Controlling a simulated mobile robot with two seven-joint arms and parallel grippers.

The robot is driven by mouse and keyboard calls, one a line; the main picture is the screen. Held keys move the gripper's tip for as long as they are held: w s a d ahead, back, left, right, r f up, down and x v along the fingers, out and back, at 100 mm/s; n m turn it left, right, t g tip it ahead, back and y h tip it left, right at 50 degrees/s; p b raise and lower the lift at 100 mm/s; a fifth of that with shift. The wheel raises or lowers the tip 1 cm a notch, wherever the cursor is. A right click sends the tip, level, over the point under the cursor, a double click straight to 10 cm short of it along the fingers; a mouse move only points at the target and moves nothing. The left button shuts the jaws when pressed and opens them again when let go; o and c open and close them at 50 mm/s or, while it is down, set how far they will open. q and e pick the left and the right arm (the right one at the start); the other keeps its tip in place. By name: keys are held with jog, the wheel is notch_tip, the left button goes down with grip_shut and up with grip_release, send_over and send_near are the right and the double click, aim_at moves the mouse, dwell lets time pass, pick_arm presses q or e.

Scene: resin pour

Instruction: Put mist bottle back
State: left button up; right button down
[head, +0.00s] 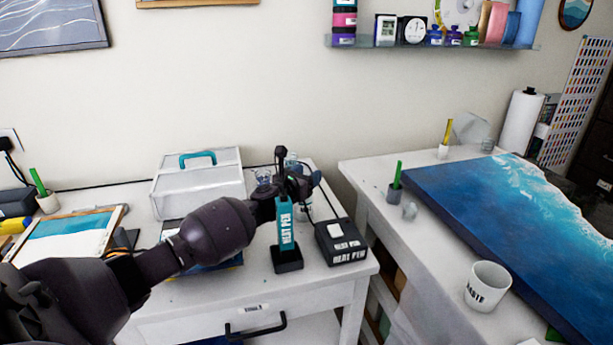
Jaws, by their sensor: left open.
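My left gripper (290,178) is over the back of the left white table, behind the teal heat pen in the picture. It is open. A clear, bluish bottle-like thing (292,160) shows partly just behind the gripper. It may be the mist bottle, but the gripper hides most of it, and I cannot tell whether the fingers are around it or touch it. My right gripper is not in view.
The heat pen (285,226) stands upright in its black stand, with its control box (341,242) to the right. A clear lidded case (198,183) is at the back left.

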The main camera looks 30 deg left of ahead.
pick_arm(q)
jog(key=s+p, duration=0.1)
jog(key=s, duration=0.6)
jog(key=shift+s, duration=0.25)
jog(key=shift+a, duration=0.15)
